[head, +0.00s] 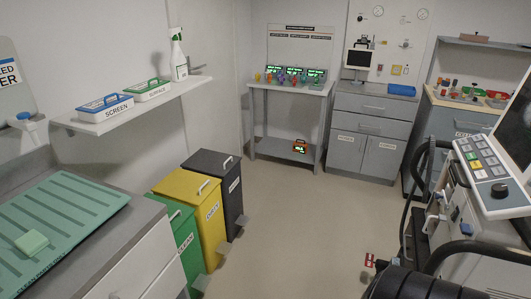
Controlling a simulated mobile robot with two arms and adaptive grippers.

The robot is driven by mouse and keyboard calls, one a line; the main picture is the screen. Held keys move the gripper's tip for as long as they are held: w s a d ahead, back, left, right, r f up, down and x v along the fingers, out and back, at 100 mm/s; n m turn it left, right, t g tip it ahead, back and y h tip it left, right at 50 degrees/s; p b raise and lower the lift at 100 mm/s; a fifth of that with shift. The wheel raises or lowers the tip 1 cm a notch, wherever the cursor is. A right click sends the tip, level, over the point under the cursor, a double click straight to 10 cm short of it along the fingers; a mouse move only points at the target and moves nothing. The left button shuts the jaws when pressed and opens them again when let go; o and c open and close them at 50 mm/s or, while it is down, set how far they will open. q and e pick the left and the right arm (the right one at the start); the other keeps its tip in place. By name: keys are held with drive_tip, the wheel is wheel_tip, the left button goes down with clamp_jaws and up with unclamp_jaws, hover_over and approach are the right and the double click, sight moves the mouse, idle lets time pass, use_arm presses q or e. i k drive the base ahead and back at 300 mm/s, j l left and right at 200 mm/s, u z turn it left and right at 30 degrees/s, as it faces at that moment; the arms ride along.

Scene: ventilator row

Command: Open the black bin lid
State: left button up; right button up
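The black bin (232,208) stands on the floor against the left wall, the farthest of three bins in a row. Its flat black lid (207,161) lies shut on top. A light handle (228,162) sits near the lid's right edge. A grey pedal (241,221) sticks out low at the bin's front. A white label (234,185) is on the front, too small to read. Neither of my grippers can be made out in the head view.
The yellow bin (188,187) and green bin (183,244) stand nearer, both lids shut. A wall shelf (150,106) hangs above the bins. A grey counter (110,257) is at the near left. Ventilator equipment (478,205) stands at right. The middle floor (310,225) is clear.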

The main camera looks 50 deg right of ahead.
sight(208, 162)
drive_tip(key=z, duration=1.15)
drive_tip(key=i+l+z, duration=0.1)
drive_tip(key=i+z, duration=0.25)
drive_tip(key=i, duration=0.6)
drive_tip(key=i+j+z, duration=0.15)
drive_tip(key=i+z, duration=0.25)
drive_tip(key=i, duration=0.55)
drive_tip(key=i+l+u, duration=0.15)
drive_tip(key=i+u, duration=0.15)
drive_tip(key=i+l+u, duration=0.3)
drive_tip(key=i, duration=0.2)
